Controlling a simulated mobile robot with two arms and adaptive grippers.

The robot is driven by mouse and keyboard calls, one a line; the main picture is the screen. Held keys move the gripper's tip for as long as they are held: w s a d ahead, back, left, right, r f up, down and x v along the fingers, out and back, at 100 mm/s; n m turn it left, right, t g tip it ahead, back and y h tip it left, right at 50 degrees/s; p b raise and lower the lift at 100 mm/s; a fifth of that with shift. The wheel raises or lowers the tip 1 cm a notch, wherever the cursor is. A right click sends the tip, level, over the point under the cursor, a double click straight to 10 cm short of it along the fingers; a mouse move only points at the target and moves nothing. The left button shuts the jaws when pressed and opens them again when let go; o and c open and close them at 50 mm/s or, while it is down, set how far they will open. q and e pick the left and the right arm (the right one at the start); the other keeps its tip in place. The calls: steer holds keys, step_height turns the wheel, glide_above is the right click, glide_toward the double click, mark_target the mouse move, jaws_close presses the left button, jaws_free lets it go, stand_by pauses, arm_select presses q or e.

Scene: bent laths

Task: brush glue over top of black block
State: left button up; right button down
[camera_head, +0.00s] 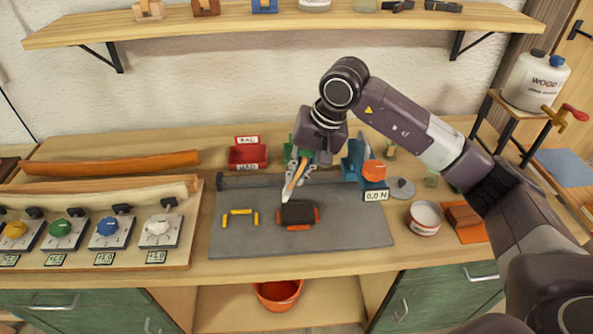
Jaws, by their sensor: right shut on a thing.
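The black block (298,212) lies on the grey mat (350,230) with orange pieces at its sides and front edge. My right gripper (300,168) is above and behind it, shut on a brush (294,183) with an orange handle. The brush slants down to the left, and its pale tip is at the block's upper left edge. I cannot tell whether the tip touches the block. A white pot with a red band (425,217) stands right of the mat; whether it holds glue is unclear. My left gripper is not in view.
Small yellow pieces (240,212) lie left of the block. A blue and orange device (365,165) with a display stands behind right. A red bin (248,156) stands at the back. Knob panels (108,232) and bent laths (110,168) fill the left. The mat's front is clear.

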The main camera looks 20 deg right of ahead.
steer(key=shift+a+f, duration=0.1)
steer(key=shift+f, duration=0.15)
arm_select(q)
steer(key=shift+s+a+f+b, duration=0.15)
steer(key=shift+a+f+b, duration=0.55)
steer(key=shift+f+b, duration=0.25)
arm_select(e)
step_height(320, 180, down, 5)
steer(key=shift+f, duration=0.2)
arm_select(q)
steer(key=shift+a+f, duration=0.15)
arm_select(e)
steer(key=shift+f, duration=0.1)
arm_select(q)
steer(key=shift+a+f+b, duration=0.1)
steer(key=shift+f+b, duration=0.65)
steer(key=shift+b, duration=0.1)
arm_select(e)
steer(key=shift+f, duration=0.7)
